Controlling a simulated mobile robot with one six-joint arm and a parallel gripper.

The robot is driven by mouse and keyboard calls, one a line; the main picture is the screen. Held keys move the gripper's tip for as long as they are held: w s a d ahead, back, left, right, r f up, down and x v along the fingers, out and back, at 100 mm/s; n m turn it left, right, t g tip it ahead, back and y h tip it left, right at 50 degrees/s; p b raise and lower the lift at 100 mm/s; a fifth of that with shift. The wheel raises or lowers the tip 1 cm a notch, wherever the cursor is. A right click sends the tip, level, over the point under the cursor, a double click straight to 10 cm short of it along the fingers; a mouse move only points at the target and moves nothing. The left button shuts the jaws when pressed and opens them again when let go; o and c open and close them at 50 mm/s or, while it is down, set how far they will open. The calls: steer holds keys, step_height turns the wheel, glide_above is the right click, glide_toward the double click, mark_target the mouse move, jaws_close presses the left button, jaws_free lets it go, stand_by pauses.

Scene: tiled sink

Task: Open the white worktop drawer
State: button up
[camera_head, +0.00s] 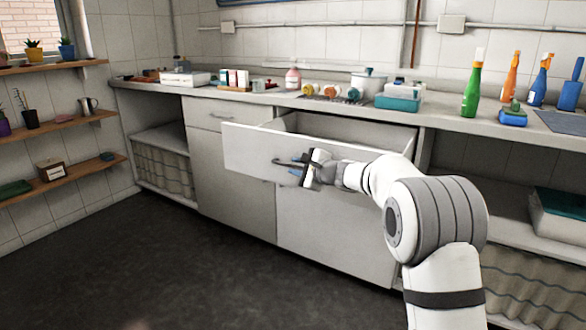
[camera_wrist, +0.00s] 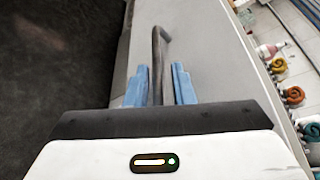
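The white worktop drawer (camera_head: 250,150) stands well out from the counter, and its inside shows behind the front panel. Its dark bar handle (camera_head: 281,162) is on the front panel. In the wrist view the handle (camera_wrist: 157,55) runs between the two blue fingers of my gripper (camera_wrist: 160,85). A narrow gap shows between the handle and the right finger, so the fingers look open around it. The drawer front (camera_wrist: 200,40) also shows there.
The counter (camera_head: 440,115) above holds a green spray bottle (camera_head: 472,90), a teal box (camera_head: 398,103) and several other items. A closed drawer (camera_head: 215,115) is to the left. Wall shelves (camera_head: 65,125) stand at far left. The dark floor (camera_head: 150,270) in front is clear.

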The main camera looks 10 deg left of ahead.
steer(key=shift+o, duration=0.8)
steer(key=shift+a, duration=0.25)
steer(key=shift+s, duration=0.1)
steer(key=p+v, duration=0.1)
steer(key=v, duration=0.6)
steer(key=shift+s+d, duration=0.15)
steer(key=shift+d, duration=0.2)
steer(key=shift+r, duration=0.1)
